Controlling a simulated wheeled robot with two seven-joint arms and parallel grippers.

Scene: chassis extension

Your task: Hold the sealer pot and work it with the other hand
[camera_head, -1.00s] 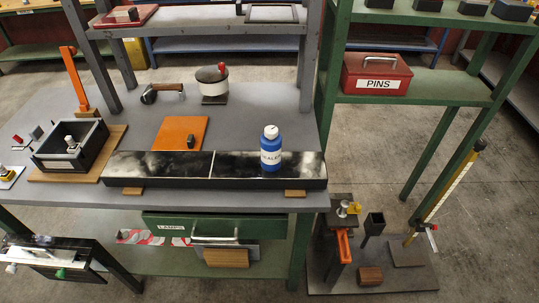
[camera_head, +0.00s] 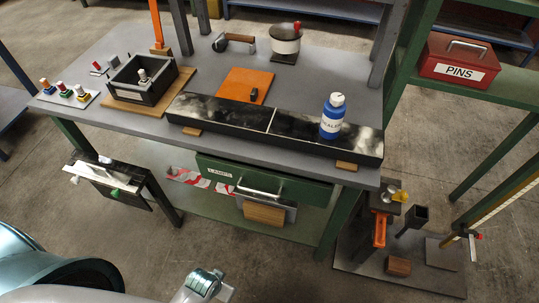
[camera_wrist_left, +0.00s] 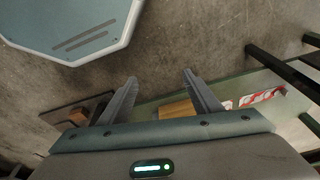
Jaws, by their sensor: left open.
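The sealer pot (camera_head: 331,118) is a blue bottle with a white cap and a white label that is only partly readable. It stands upright on the long black glossy panel (camera_head: 235,115) on the grey workbench, near the panel's right end. My left gripper (camera_wrist_left: 160,80) is open and empty in the left wrist view, with its two grey fingers spread apart over the floor and the bench's lower shelf. The pot does not show in that view. In the head view a teal and grey part of my arm fills the lower left corner, well below the bench top. My right gripper is not in view.
A white can with a red-topped tool (camera_head: 286,40) stands at the back of the bench. An orange plate (camera_head: 245,86) lies behind the panel, and a black open box (camera_head: 143,90) sits left. A green drawer (camera_head: 300,185) is under the front edge. A red PINS box (camera_head: 458,62) sits right.

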